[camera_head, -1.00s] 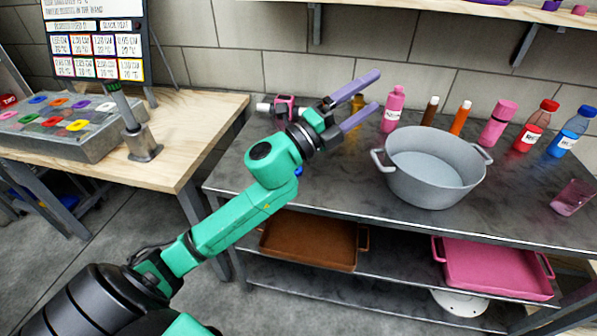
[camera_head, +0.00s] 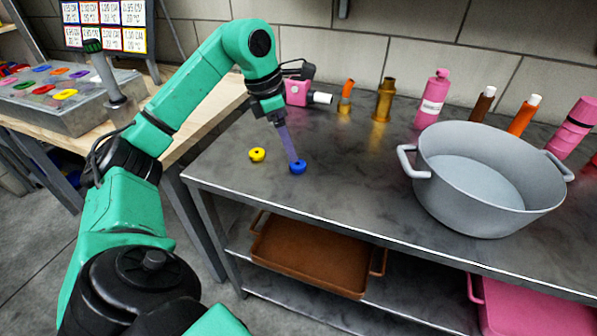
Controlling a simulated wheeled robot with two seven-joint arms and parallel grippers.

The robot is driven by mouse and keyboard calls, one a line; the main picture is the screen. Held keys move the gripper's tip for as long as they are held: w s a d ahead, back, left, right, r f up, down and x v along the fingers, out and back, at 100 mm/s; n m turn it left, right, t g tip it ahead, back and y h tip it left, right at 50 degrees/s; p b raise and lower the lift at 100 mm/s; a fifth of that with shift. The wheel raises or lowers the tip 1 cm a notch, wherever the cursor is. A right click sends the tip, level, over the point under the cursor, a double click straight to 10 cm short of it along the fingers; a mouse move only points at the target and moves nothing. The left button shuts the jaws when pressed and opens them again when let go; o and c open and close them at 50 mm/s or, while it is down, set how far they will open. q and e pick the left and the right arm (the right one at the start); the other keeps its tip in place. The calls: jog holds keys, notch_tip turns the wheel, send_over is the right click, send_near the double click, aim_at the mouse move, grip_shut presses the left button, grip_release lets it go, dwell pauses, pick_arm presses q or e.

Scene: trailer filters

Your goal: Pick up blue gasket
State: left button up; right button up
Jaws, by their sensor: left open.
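The blue gasket (camera_head: 298,167) lies on the dark metal table (camera_head: 345,190), left of the grey pot. It is a small round ring. My left gripper (camera_head: 291,156) comes down over it from above, with its purple fingers pointing down. The fingertips are at the gasket and hide part of its top; the fingers line up in this view, so the gap between them is hidden. I cannot tell if they touch the gasket. A yellow gasket (camera_head: 257,154) lies on the table just to the left. My right gripper is not in view.
A grey pot (camera_head: 480,180) with side handles stands on the right. Behind the gripper are a pink device (camera_head: 297,93), brass fittings (camera_head: 384,100) and a pink bottle (camera_head: 433,98). A wooden bench with a grey tray (camera_head: 65,105) of coloured gaskets is at the left. The table front is clear.

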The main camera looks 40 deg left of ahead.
aim_at(295, 164)
pick_arm(q)
jog(key=b+x, duration=0.1)
jog(key=x, duration=0.5)
jog(key=shift+w, duration=0.15)
jog(key=shift+r, duration=0.15)
grip_shut()
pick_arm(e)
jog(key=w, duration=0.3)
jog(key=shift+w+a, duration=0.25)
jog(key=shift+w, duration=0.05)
